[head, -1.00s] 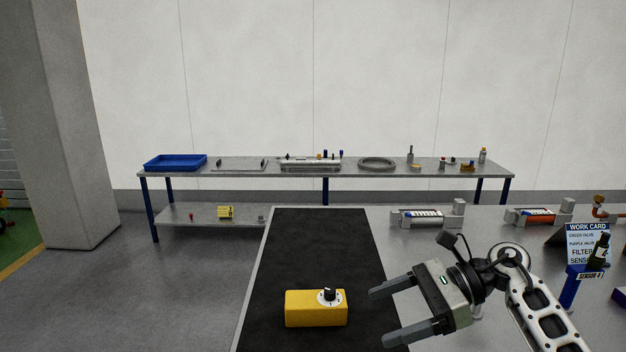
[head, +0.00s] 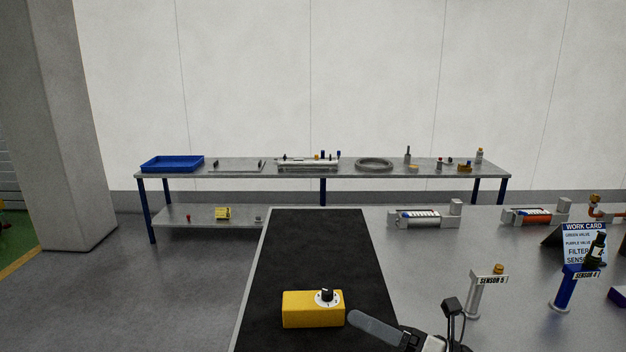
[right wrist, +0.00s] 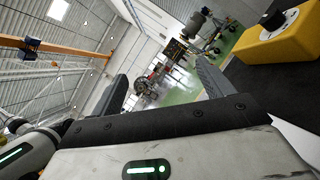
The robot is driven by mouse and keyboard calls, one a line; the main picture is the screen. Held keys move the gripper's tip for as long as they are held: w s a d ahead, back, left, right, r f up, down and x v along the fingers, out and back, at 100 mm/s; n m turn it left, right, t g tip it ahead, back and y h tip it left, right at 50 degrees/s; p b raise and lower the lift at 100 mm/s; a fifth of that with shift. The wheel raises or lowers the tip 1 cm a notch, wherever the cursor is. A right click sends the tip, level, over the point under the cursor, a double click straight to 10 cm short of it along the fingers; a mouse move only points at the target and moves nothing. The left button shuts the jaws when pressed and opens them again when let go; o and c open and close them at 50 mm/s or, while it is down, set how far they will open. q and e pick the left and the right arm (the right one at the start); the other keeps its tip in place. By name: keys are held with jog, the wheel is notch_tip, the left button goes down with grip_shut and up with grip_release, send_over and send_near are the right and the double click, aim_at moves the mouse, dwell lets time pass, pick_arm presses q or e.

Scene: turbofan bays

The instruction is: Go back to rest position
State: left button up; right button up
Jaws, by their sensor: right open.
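My right gripper (right wrist: 160,98) is open, with nothing between its fingers in the right wrist view. In the head view only one finger and part of the wrist show, at the bottom edge, just right of the yellow box. The yellow box (head: 311,310) with a black knob on a white dial lies on the black mat (head: 312,248). It also shows in the right wrist view (right wrist: 272,45) at the upper right, apart from the gripper. My left gripper is not in view.
Right of the mat, the table holds a Sensor 5 post (head: 478,295), a blue Sensor 4 post (head: 563,290), a work card (head: 578,240) and cylindrical units (head: 424,218). A back bench (head: 340,173) carries a blue tray (head: 172,163). The mat's far part is clear.

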jog(key=s+d+f+m+t+h, duration=0.25)
jog(key=f+m+t+h, duration=0.3)
jog(key=m, duration=0.65)
jog(key=s+d+f+m+t+h, duration=0.2)
jog(key=d+f+m+t+h, duration=0.35)
jog(key=m, duration=0.75)
pick_arm(q)
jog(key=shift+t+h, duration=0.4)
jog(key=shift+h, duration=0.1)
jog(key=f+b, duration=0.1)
jog(key=b, duration=0.2)
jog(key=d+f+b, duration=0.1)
jog(key=b, duration=0.2)
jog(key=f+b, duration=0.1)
jog(key=b, duration=0.2)
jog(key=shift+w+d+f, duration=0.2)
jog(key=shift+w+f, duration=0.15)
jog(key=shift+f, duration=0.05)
pick_arm(e)
jog(key=s+a+f+m+g+h, duration=0.2)
jog(key=s+f+m+g+h, duration=0.3)
jog(key=s+f+m, duration=0.8)
notch_tip(320, 180, down, 5)
jog(key=g, duration=0.3)
jog(key=shift+s+a+g, duration=0.15)
jog(key=shift+s+g, duration=0.1)
jog(key=shift+g, duration=0.05)
